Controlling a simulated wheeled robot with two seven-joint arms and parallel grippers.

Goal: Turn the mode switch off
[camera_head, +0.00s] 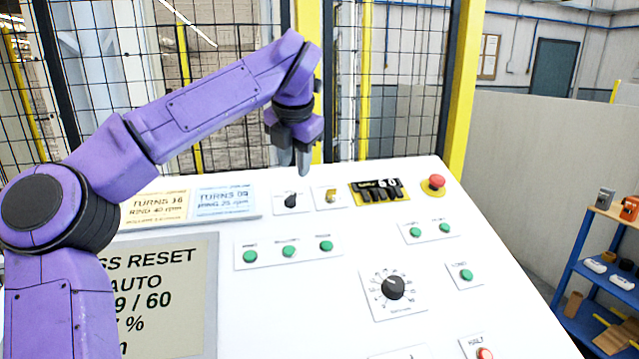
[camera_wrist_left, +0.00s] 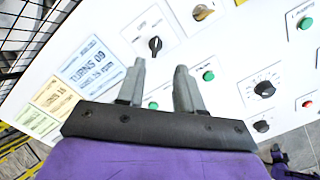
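A small black rotary switch (camera_head: 291,200) sits on a white plate in the upper part of the sloped panel. I take it for the mode switch; its labels are too small to read surely. In the left wrist view the black switch (camera_wrist_left: 155,44) lies just beyond my fingertips, with its handle roughly upright in the picture. My left gripper (camera_head: 302,165) hangs above and behind the switch in the head view, fingers pointing down. The left wrist view shows the gripper (camera_wrist_left: 160,70) open, with a clear gap and nothing between the fingers. My right gripper is not seen.
Green buttons (camera_head: 288,251) and a numbered dial (camera_head: 393,287) lie below. A mesh fence (camera_head: 400,110) stands behind the panel.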

